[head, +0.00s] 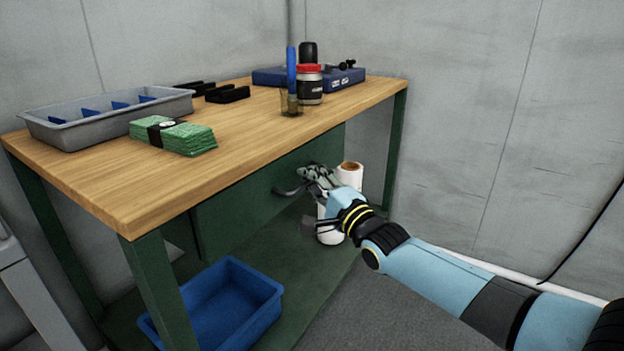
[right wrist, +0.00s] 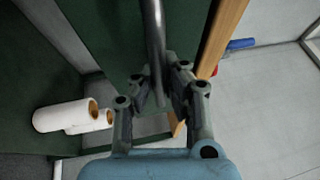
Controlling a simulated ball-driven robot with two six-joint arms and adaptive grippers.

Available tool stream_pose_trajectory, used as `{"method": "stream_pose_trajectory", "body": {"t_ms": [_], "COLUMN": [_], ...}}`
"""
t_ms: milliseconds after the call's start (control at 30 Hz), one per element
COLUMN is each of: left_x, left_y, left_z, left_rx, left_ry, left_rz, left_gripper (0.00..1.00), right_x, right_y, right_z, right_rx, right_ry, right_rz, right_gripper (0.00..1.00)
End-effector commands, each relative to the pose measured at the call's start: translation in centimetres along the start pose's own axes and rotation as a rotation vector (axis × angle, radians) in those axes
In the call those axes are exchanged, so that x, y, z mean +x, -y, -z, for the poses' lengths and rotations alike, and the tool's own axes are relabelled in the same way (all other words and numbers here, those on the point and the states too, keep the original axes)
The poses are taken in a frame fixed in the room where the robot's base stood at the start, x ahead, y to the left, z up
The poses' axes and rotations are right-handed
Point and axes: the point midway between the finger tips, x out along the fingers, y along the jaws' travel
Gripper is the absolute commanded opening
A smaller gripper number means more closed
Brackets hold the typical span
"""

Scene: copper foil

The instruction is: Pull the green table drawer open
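The green drawer front (head: 235,205) hangs under the wooden top of the green table and also shows in the right wrist view (right wrist: 105,30). Its grey bar handle (right wrist: 154,35) runs down between the fingers of my right gripper (right wrist: 160,82). The fingers lie close on both sides of the bar and look shut on it. In the head view my right gripper (head: 308,182) is at the drawer front and hides part of the handle. I cannot tell whether the drawer stands out from the table. My left gripper is not in view.
White paper rolls (head: 349,175) stand on the lower shelf close to my right gripper; a blue bin (head: 262,318) sits there at the left. The wooden tabletop (head: 90,185) carries a grey tray (head: 60,134), green bundles (head: 190,139) and a jar (head: 311,88). The floor in front looks clear.

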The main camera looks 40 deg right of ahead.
Motion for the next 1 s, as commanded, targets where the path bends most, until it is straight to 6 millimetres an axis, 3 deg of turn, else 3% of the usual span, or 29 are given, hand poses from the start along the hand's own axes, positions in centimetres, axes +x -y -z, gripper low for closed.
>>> {"method": "stream_pose_trajectory", "body": {"t_ms": [567, 767, 1000], "left_x": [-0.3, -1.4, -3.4], "left_y": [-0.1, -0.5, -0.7], "left_z": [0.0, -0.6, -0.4], "left_rx": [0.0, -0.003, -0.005], "left_ry": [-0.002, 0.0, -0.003], "left_rz": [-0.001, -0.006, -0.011], "left_gripper": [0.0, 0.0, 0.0], "right_x": [-0.8, -3.5, -9.1], "right_y": [-0.1, 0.6, 1.8], "right_z": [0.3, 1.4, 3.7], "right_rx": [0.003, 0.003, 0.001], "right_ry": [-0.002, -0.002, -0.002], "right_rz": [-0.008, -0.01, -0.012], "right_gripper": [0.0, 0.0, 0.0]}}
